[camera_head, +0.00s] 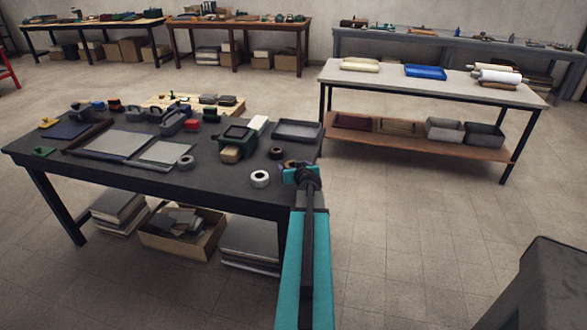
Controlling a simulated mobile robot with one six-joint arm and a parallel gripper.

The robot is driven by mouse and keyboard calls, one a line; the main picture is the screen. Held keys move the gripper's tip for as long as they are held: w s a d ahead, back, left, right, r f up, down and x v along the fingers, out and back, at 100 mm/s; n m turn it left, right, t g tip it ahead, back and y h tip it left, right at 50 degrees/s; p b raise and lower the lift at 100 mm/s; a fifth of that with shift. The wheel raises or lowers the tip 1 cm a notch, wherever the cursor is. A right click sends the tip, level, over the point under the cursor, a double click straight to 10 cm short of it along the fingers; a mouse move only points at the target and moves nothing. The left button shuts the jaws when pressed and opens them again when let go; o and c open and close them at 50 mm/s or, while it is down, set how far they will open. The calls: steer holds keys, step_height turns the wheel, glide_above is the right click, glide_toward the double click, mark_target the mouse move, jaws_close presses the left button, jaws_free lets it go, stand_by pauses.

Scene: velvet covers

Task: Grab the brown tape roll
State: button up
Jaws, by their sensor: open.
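A small brownish roll (289,164), likely the brown tape roll, lies near the right front corner of the dark worktable (215,183). It is small and partly hidden behind my gripper, so its outline is unclear. My gripper (297,173) is teal and open. It is at the table's right end, just in front of the roll in the picture; I cannot tell whether they touch. A white tape roll (260,179) lies to the left of my gripper, and a dark roll (276,153) lies behind and left of it.
A grey roll (186,162), a green and black device (236,138) and a grey tray (297,130) share the worktable. A light-topped table (400,83) stands behind right. Boxes (183,237) sit under the worktable. The floor on the right is mostly clear.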

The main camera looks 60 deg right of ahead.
steer(key=c, duration=1.2)
steer(key=shift+o, duration=0.2)
steer(key=shift+r, duration=0.1)
steer(key=shift+r+b, duration=0.3)
steer(key=shift+r, duration=1.15)
steer(key=shift+s+a+r, duration=0.15)
steer(key=shift+s+r, duration=0.05)
steer(key=shift+s, duration=0.05)
steer(key=s+a+b, duration=0.1)
steer(key=s, duration=0.1)
steer(key=s+a+b, duration=0.1)
steer(key=s, duration=0.1)
steer(key=s+a, duration=0.1)
steer(key=s, duration=0.2)
steer(key=shift+r+b, duration=0.35)
steer(key=shift+b, duration=0.05)
steer(key=shift+r+p, duration=0.2)
steer(key=shift+p, duration=0.25)
steer(key=s+p, duration=0.1)
steer(key=p, duration=0.2)
steer(key=s+p, duration=0.1)
steer(key=p, duration=0.2)
steer(key=shift+s+a+r+p, duration=0.15)
steer(key=shift+s+a+p, duration=0.1)
steer(key=shift+a+p, duration=0.1)
